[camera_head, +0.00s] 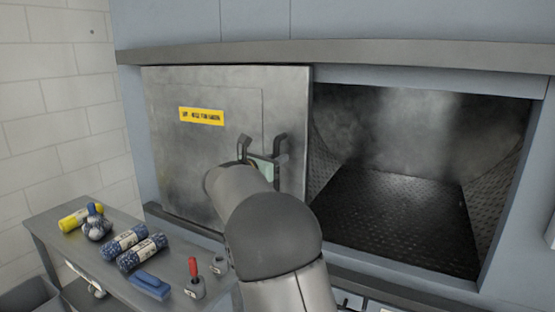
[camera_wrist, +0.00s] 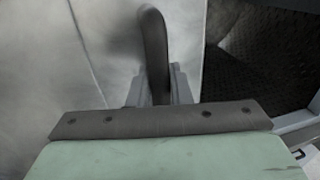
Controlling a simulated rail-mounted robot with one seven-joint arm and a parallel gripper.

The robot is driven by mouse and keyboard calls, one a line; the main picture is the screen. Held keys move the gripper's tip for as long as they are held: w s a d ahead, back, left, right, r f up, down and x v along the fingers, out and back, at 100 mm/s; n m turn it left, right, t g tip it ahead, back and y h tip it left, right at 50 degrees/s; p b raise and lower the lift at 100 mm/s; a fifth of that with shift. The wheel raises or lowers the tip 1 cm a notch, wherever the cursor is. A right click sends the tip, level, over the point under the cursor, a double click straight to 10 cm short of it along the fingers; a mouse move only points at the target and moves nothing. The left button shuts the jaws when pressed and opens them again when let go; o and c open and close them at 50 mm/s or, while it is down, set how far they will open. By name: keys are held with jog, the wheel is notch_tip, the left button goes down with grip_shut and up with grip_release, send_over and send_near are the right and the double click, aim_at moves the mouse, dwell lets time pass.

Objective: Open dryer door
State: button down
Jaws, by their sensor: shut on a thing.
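The dryer door (camera_head: 215,145) is a grey metal sliding panel with a yellow label (camera_head: 201,116). It stands at the left of the dryer front, and to its right the opening (camera_head: 400,180) shows a dark, hazy chamber. The door's dark bar handle (camera_head: 281,142) is near its right edge. My gripper (camera_head: 263,160) is at the handle, partly hidden behind my arm. In the wrist view the handle (camera_wrist: 153,40) rises between the fingers of my gripper (camera_wrist: 158,82), which is shut on it.
A white block wall (camera_head: 50,110) bounds the left side.

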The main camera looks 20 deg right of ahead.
jog(key=c, duration=1.4)
grip_release()
jog(key=shift+a, duration=0.1)
jog(key=b+v, duration=0.4)
jog(key=v, duration=1.3)
jog(key=shift+s+a, duration=0.1)
jog(key=shift+a, duration=0.05)
jog(key=s+d+f+m+g+y, duration=0.3)
jog(key=s+d+f+m, duration=0.1)
jog(key=s+f, duration=0.3)
jog(key=s+d+f+m+g+y, duration=0.3)
jog(key=s+d+f+m, duration=0.1)
jog(key=s+f, duration=0.25)
jog(key=s+a+f+m+y, duration=0.2)
jog(key=s+f+m+y, duration=0.1)
jog(key=s+f+m, duration=0.2)
jog(key=s+a+f+m+g+y, duration=0.1)
jog(key=s+a+f+m+y, duration=0.2)
jog(key=s, duration=0.6)
jog(key=s+a+f+m+g+y, duration=0.1)
jog(key=s+a+f+m+y, duration=0.2)
jog(key=s+f+m, duration=0.4)
jog(key=shift+m+y, duration=0.4)
